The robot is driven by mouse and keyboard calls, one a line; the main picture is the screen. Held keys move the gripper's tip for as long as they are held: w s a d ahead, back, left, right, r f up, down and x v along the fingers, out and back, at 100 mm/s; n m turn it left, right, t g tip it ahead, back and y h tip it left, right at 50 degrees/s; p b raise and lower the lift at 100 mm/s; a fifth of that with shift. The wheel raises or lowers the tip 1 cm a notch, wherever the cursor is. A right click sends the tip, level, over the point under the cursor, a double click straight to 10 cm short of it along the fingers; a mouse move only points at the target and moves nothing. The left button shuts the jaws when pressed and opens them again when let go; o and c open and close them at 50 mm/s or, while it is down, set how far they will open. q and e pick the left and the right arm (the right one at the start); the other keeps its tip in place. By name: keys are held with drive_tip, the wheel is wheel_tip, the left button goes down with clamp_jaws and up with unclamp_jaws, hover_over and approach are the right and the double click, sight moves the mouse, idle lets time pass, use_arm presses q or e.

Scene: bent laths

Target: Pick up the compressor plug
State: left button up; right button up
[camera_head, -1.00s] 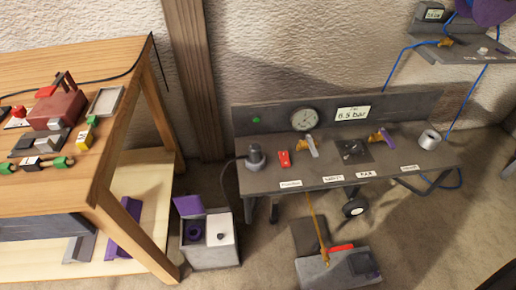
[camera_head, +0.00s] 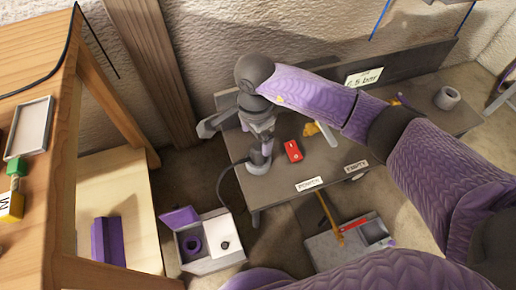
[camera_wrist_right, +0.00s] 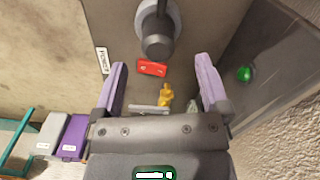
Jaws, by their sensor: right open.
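The compressor plug (camera_head: 257,162) is a grey upright cylinder with a dark cable, at the left end of the grey bench (camera_head: 283,195). My right gripper (camera_head: 264,143) is open just above it in the head view, and its fingers partly hide the plug's top. In the right wrist view the plug (camera_wrist_right: 158,32) shows beyond the open fingers (camera_wrist_right: 162,77), roughly midway between them sideways. Nothing is between the fingertips. I cannot tell whether they touch the plug. My left gripper is not in view.
A red switch (camera_head: 293,151) lies right of the plug, with a yellow-handled valve (camera_head: 312,129) behind it. A grey box with an open purple lid (camera_head: 180,217) stands on the floor. A wooden table (camera_head: 62,130) is at left. The wall is close behind the bench.

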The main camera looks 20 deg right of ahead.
sight(257, 147)
wheel_tip(257, 147, down, 7)
drive_tip(key=b, duration=0.2)
drive_tip(key=shift+s+d+r+b, duration=0.1)
drive_tip(key=shift+s+b, duration=0.05)
drive_tip(key=shift+b, duration=0.2)
drive_tip(key=shift+r, duration=0.15)
drive_tip(key=shift+c, duration=0.7)
drive_tip(key=c, duration=1)
clamp_jaws()
